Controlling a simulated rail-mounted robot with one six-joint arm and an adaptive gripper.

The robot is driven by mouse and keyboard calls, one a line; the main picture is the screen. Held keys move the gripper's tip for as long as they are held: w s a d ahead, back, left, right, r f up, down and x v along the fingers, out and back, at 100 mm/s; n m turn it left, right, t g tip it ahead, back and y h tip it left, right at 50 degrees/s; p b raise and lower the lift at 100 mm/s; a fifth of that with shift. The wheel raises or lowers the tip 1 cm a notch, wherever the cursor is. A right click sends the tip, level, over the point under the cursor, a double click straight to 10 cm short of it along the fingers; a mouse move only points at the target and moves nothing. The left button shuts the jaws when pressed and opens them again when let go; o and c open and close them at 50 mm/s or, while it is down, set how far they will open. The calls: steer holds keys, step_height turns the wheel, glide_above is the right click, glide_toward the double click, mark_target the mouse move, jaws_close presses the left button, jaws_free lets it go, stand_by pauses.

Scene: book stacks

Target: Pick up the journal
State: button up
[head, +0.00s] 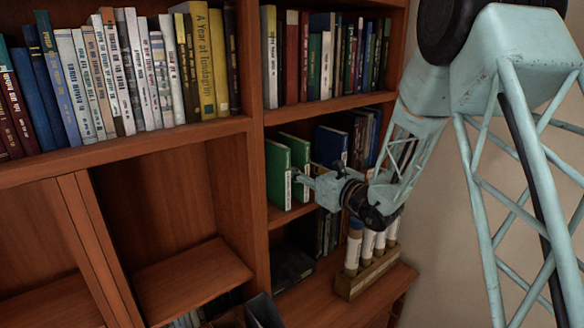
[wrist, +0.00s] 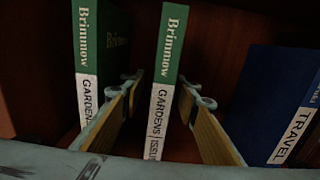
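Two green journals with white lower spine labels stand upright on a middle shelf. In the wrist view both spines read "Brinnow" and "GARDENS": the left journal (wrist: 89,40) and the right journal (wrist: 170,45), whose label also shows "ISSU". The head view shows the left one (head: 277,172) and the right one (head: 296,148). My gripper (wrist: 160,92) is open. Its left finger points into the gap between the two journals, and its right finger is right of the right journal. Contact cannot be told. In the head view my gripper (head: 303,174) is at the journals' spines.
A blue volume labelled "TRAVEL" (wrist: 278,100) stands to the right, with clear space between it and the right finger. A wooden rack of white tubes (head: 370,270) stands below my wrist. Books fill the shelf above; the left compartment (head: 150,200) looks empty.

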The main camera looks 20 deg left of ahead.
stand_by(0.5)
steer(key=shift+r, duration=0.1)
jaws_close()
